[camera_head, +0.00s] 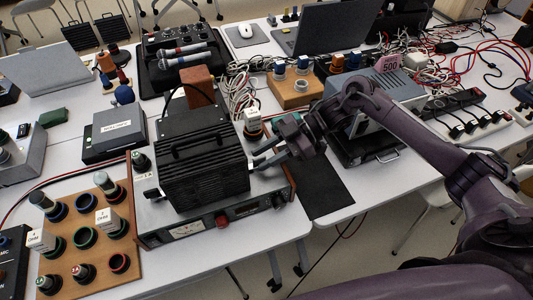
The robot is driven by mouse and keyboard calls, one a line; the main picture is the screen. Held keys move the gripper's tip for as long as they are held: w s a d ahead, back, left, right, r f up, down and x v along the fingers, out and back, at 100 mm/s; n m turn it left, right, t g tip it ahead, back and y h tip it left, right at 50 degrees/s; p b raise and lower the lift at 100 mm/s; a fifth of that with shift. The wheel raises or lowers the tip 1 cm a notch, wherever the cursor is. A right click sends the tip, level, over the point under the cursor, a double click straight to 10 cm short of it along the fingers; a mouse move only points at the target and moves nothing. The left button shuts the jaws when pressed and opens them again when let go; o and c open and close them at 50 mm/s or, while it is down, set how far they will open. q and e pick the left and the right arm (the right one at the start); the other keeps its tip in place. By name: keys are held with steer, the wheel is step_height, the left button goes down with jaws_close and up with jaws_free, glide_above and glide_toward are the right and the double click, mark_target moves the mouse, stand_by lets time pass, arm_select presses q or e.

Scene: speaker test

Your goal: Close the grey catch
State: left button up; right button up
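A silver test unit (222,213) with a meter and a red knob on its front stands on the near table. A black ribbed cover (205,172) with a handle sits on top of it. I cannot pick out the grey catch for certain; a small pale fitting (152,194) shows at the cover's left side, and the right side is partly hidden by my gripper. My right gripper (258,157) is at the right side of the cover, its fingers apart and pointing left at it. Whether they touch anything is unclear. My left gripper is not in view.
A wooden board (72,272) with round sockets and plugs lies at the left. A grey box (115,128) stands behind it.

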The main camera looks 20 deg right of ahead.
steer(key=b+v, duration=0.2)
steer(key=v, duration=0.5)
steer(key=shift+d, duration=0.35)
steer(key=shift+r, duration=0.15)
